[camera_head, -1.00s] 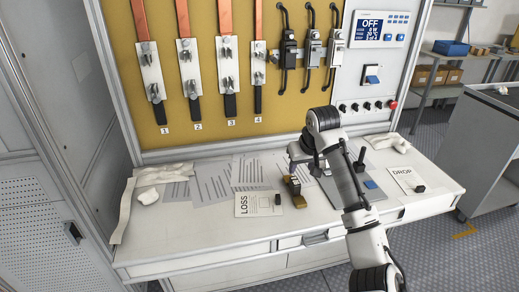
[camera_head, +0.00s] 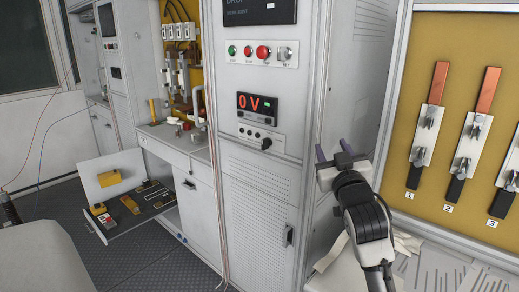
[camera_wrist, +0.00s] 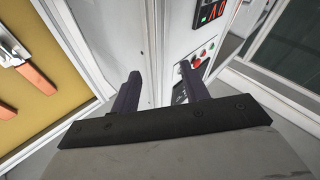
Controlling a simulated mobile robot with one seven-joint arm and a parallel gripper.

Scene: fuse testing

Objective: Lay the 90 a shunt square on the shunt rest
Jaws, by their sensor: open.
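My gripper (camera_head: 333,150) is raised in front of the grey cabinet side, left of the yellow panel. Its two dark fingers stand apart with nothing between them, as the wrist view (camera_wrist: 160,85) also shows. I cannot make out a 90 A shunt or a shunt rest by label in either current view. At the far left, an open drawer (camera_head: 160,209) holds dark inserts and several small yellow and dark items, too small to identify. A yellow block (camera_head: 109,179) sits by the drawer's pale back part.
A tall cabinet (camera_head: 262,190) with a red "0 V" display (camera_head: 258,105) stands between the drawer and my gripper. The yellow panel (camera_head: 437,60) with numbered copper bars is at right.

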